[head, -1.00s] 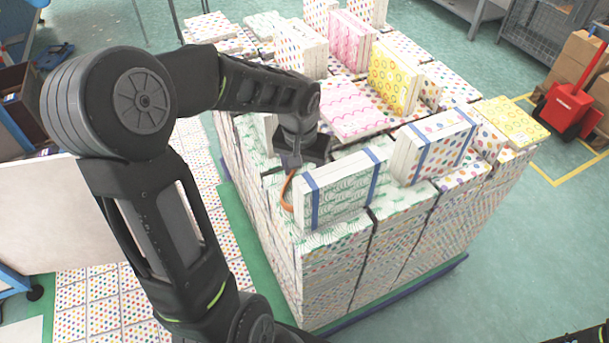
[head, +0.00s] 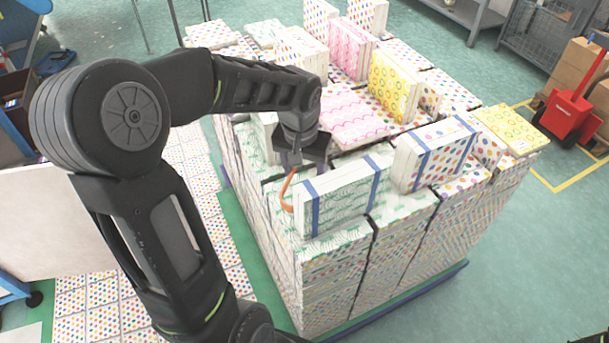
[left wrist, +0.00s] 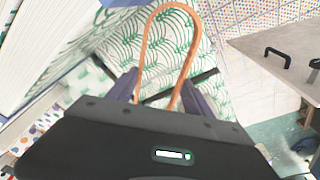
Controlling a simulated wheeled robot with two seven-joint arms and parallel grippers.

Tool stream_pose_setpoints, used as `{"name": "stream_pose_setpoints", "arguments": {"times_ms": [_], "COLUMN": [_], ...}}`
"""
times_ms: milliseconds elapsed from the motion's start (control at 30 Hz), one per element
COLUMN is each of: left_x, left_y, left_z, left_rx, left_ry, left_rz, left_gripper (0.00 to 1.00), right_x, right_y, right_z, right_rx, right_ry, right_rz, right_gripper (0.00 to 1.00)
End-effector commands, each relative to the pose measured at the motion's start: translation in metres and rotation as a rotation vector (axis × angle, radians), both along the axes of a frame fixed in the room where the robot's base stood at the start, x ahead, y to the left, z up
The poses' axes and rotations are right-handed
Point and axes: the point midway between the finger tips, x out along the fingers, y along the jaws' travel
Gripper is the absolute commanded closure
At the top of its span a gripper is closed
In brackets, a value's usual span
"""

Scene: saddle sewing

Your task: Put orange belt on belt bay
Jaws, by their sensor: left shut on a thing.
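The orange belt is a thin loop (head: 286,190) at the left end of an upright green-patterned pack with blue bands (head: 338,197). It also shows in the left wrist view (left wrist: 146,45), rising between the fingers as a narrow loop. My left gripper (head: 292,163) is over the top of the large stack; in the left wrist view (left wrist: 168,100) its two fingers are on the belt's lower ends, and the grip point itself is mostly hidden by the gripper body. I cannot identify a belt bay in these views. My right gripper is not seen.
The stack of patterned packs (head: 335,275) stands on a blue-edged pallet. Upright pink (head: 349,46) and yellow (head: 393,80) packs rise near its far side. A pale board (head: 40,225) is at left. A red hand truck (head: 567,115) is at right.

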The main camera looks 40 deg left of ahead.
Motion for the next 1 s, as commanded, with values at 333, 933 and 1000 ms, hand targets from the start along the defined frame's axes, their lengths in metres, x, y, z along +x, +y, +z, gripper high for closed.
{"name": "stream_pose_setpoints", "arguments": {"times_ms": [333,933,1000], "left_x": [0.001,0.000,0.000], "left_y": [0.000,0.000,0.000], "left_z": [0.070,0.153,0.154], "left_rx": [0.001,-0.001,-0.001], "left_ry": [-0.006,0.000,0.000], "left_rz": [-0.001,0.000,-0.001], "left_gripper": [0.90,0.90,0.90], "right_x": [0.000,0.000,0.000], "right_y": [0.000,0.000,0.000], "right_z": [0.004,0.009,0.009], "right_rx": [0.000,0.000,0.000], "right_ry": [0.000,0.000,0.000], "right_rz": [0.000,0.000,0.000], "right_gripper": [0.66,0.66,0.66]}}
